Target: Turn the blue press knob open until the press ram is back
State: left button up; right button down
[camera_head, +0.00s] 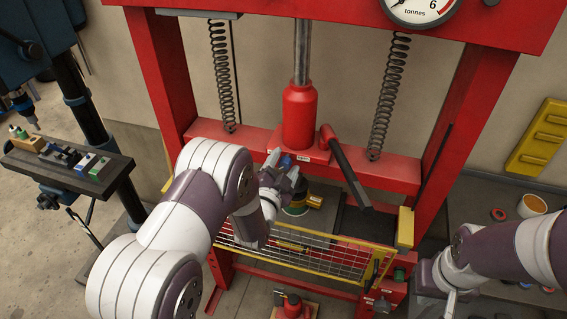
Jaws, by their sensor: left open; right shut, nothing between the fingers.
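The red shop press stands in the middle, with a red bottle jack (299,115) on its crossbeam and the steel press ram (301,50) rising out of it. The blue press knob (287,161) shows as a small blue patch at the jack's foot. My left gripper (283,166) is open with its fingertips at the knob, partly hiding it; I cannot tell whether they touch it. My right gripper (450,301) is shut and empty at the lower right, its tips near or past the bottom edge.
A black-handled pump lever (346,170) slants down right of the jack. A yellow-framed mesh guard (300,250) crosses the press front. Coil springs (221,75) hang on both sides. A gauge (420,8) is at the top. A drill press with small blocks (85,162) stands left.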

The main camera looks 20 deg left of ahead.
pick_arm(q)
jog(key=c, duration=1)
jog(key=shift+c, duration=0.2)
jog(key=shift+f, duration=0.1)
jog(key=n+b, duration=0.3)
jog(key=shift+f+n, duration=0.2)
jog(key=shift+n, duration=0.1)
jog(key=n+b, duration=0.4)
jog(key=n, duration=0.2)
jog(key=shift+s+f+b, duration=0.1)
jog(key=shift+f+b, duration=0.05)
jog(key=shift+b, duration=0.2)
jog(key=n+b, duration=0.4)
jog(key=n, duration=0.1)
jog(key=shift+n, duration=0.4)
jog(key=shift+n+y+b, duration=0.3)
jog(key=shift+n+b, duration=0.65)
jog(key=shift+n, duration=0.45)
